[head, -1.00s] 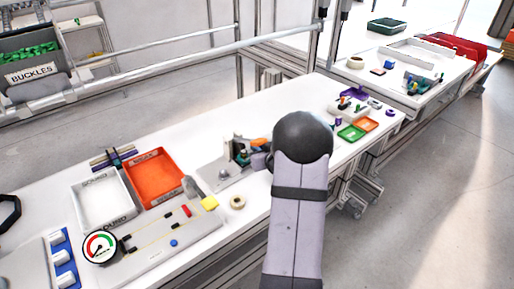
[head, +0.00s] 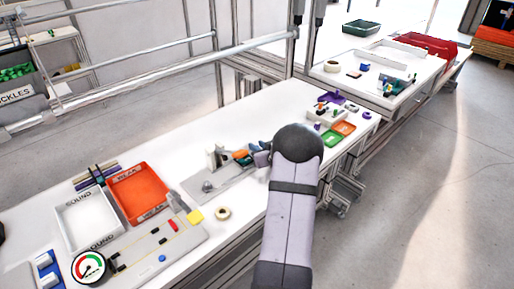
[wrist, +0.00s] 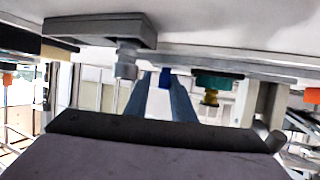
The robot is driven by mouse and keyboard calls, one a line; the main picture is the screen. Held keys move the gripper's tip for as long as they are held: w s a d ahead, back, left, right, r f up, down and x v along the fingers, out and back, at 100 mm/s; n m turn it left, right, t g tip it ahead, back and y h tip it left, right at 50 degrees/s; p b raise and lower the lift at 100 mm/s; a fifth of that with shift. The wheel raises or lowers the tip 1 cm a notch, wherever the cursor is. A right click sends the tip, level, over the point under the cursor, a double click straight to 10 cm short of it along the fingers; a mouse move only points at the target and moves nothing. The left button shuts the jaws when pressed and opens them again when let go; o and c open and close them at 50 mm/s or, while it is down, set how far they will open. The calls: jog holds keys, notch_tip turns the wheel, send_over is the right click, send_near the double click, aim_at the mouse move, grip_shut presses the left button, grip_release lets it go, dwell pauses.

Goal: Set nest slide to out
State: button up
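A grey fixture plate (head: 208,187) lies mid-bench, with a pale upright block (head: 214,157), orange and teal parts and a small round knob on it. It appears to be the nest fixture; the slide's position cannot be told. My gripper (head: 262,156) is at the fixture's right end, mostly hidden behind my dark round wrist joint. In the wrist view, two blue-grey fingers (wrist: 158,98) stand apart with a gap between them, and I see nothing clearly held. A grey knob (wrist: 125,68) and a teal and yellow part (wrist: 211,88) show near the fingers; contact cannot be told.
Small green (head: 331,140) and orange (head: 344,128) trays lie to the right. The bench's front edge is near my arm.

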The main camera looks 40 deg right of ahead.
jog(key=shift+s+a, duration=0.1)
jog(key=shift+s, duration=0.05)
jog(key=shift+b+v, duration=0.35)
jog(key=shift+v, duration=3.2)
